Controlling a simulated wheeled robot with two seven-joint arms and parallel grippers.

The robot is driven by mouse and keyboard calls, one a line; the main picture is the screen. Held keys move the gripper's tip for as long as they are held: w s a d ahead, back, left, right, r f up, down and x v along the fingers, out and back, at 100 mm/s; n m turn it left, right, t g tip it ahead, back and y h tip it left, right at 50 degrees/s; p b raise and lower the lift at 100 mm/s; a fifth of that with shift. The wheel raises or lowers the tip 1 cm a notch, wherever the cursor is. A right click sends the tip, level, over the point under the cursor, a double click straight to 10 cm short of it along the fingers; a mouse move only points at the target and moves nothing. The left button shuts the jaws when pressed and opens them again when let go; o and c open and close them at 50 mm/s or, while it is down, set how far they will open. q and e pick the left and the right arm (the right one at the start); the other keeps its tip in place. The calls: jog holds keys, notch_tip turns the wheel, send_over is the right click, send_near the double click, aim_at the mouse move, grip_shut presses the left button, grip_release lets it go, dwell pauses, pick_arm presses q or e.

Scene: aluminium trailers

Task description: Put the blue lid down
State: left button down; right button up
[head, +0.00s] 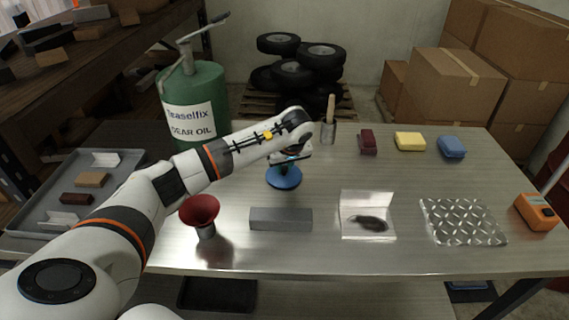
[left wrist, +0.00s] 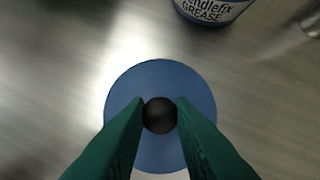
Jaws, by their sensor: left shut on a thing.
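The blue lid (head: 284,180) is a round disc with a dark round knob on top. It shows near the middle of the table in the head view and fills the centre of the left wrist view (left wrist: 160,80). My left gripper (left wrist: 160,116) has green fingers shut on the knob, above the lid. In the head view my left gripper (head: 285,163) is partly hidden by its own wrist. I cannot tell whether the lid touches the table. A tin labelled grease (left wrist: 214,8) stands apart from the lid in the left wrist view. My right gripper is out of view.
A grey bar (head: 280,219) and a red funnel (head: 201,212) stand in front of the lid. A white sheet with a dark smear (head: 367,214) and a tread plate (head: 462,222) lie to the right. A grey tray (head: 28,197) is at the left. Bare table lies right of the lid.

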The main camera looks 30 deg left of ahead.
pick_arm(q)
jog(key=shift+f, duration=0.2)
jog(key=c, duration=1.2)
grip_release()
jog(key=shift+c, duration=0.2)
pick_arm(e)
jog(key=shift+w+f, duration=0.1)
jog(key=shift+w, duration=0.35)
pick_arm(q)
jog(key=shift+r, duration=0.1)
jog(key=shift+r, duration=0.2)
jog(key=shift+d+r, duration=0.1)
jog(key=shift+r, duration=0.2)
jog(key=b+v, duration=0.2)
jog(key=v, duration=0.9)
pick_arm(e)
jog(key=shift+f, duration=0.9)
pick_arm(q)
jog(key=shift+s, duration=0.2)
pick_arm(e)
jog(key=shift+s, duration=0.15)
